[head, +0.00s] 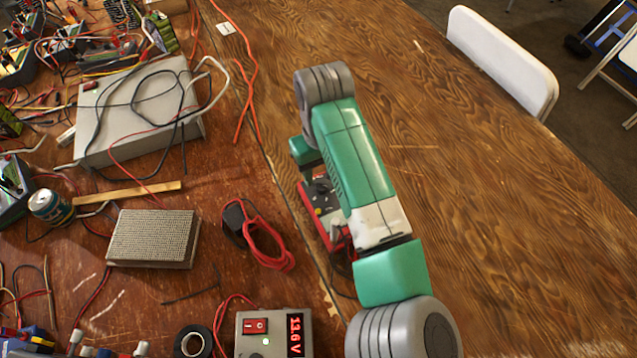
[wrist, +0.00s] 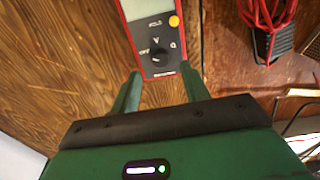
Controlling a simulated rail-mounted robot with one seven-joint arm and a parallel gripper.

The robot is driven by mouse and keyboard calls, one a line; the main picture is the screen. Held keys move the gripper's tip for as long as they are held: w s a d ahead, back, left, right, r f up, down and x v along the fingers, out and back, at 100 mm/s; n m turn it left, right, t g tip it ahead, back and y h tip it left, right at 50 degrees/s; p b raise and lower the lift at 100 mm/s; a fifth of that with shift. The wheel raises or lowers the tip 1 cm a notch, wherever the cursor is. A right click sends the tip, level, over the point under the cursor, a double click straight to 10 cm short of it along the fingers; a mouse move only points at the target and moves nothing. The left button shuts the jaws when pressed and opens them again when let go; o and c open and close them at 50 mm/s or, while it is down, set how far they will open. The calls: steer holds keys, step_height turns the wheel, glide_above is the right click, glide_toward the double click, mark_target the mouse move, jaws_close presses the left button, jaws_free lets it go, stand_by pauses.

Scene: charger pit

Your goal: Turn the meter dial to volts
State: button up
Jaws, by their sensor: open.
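The meter (wrist: 152,73) is red with a grey face, and in the wrist view it lies just beyond my fingertips. Its black round dial (wrist: 158,57) is near the lower end of the face, with OFF marked at left, V above and an ohm sign at right. I cannot tell which mark the dial points to. A yellow button (wrist: 174,21) sits above at right. My gripper (wrist: 161,76) is open and empty, its two green fingers apart, one to each side of the meter's near end. In the head view the meter (head: 329,228) is partly hidden by my arm.
A red cable coil with a black plug (head: 258,236) lies left of the meter. A power box reading 13.6 V (head: 275,335), black tape (head: 193,343) and a textured block (head: 152,238) lie further left. The wooden table (head: 480,200) at right is clear.

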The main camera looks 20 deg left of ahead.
mark_target(321, 186)
step_height(321, 186, down, 4)
steer(key=shift+f+b, duration=0.2)
steer(key=shift+b, duration=0.5)
steer(key=shift+c, duration=0.5)
steer(key=c, duration=0.9)
steer(key=r+m+p, duration=0.1)
steer(key=p, duration=0.5)
steer(key=shift+s+a+r, duration=0.1)
steer(key=shift+r, duration=0.05)
jaws_close()
steer(key=p, duration=0.3)
steer(key=shift+r+m, duration=0.1)
steer(key=shift+m, duration=0.2)
jaws_free()
steer(key=m+p, duration=0.1)
steer(key=p, duration=0.2)
steer(key=shift+p, duration=0.4)
steer(key=m+p, duration=0.1)
steer(key=p, duration=0.1)
steer(key=f+m+p, duration=0.1)
steer(key=m+p, duration=0.1)
steer(key=shift+m, duration=0.3)
steer(key=m+p, duration=0.2)
steer(key=m, duration=0.3)
steer(key=shift+f, duration=0.2)
steer(key=shift+m+p, duration=0.3)
steer(key=shift+m, duration=0.1)
